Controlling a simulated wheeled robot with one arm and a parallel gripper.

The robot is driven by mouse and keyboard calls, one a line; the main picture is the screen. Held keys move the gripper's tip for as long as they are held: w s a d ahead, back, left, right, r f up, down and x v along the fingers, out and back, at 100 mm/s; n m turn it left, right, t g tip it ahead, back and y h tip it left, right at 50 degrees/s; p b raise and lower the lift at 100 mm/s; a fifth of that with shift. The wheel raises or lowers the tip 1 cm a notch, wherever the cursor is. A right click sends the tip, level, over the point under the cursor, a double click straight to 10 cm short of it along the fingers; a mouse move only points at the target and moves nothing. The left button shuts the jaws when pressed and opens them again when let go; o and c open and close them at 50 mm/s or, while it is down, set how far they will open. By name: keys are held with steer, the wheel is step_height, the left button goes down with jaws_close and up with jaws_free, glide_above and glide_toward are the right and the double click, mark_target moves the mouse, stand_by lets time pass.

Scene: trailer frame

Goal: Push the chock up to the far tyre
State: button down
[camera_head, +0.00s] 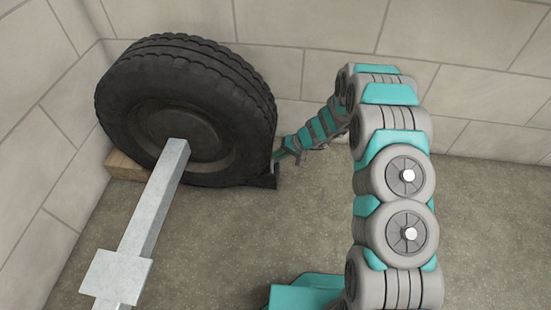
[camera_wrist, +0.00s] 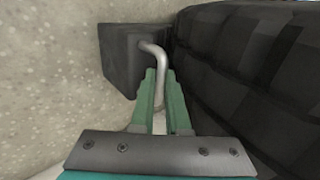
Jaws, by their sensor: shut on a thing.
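The tyre (camera_head: 185,105) is large and black, standing upright against the block wall in the head view. Its tread fills the right side of the wrist view (camera_wrist: 250,80). The dark chock (camera_head: 268,181) is on the floor at the tyre's lower right. In the wrist view the chock (camera_wrist: 120,60) is a dark block with a bent metal handle (camera_wrist: 160,58). My gripper (camera_head: 281,156) reaches down beside the tyre. Its green fingers (camera_wrist: 162,78) are shut on the handle. The chock is very close to the tread; I cannot tell whether they touch.
A wooden block (camera_head: 124,166) lies at the tyre's left side. A grey metal axle beam (camera_head: 150,210) runs from the hub towards the lower left. Block walls (camera_head: 330,35) close in behind and at the left. The floor (camera_head: 230,250) right of the beam is clear.

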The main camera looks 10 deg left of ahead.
steer(key=shift+a+b, duration=0.35)
steer(key=shift+a, duration=0.15)
steer(key=c, duration=0.8)
jaws_free()
steer(key=shift+c, duration=0.2)
steer(key=shift+a, duration=0.1)
steer(key=shift+r, duration=0.1)
steer(key=v, duration=0.7)
steer(key=shift+d+p, duration=0.45)
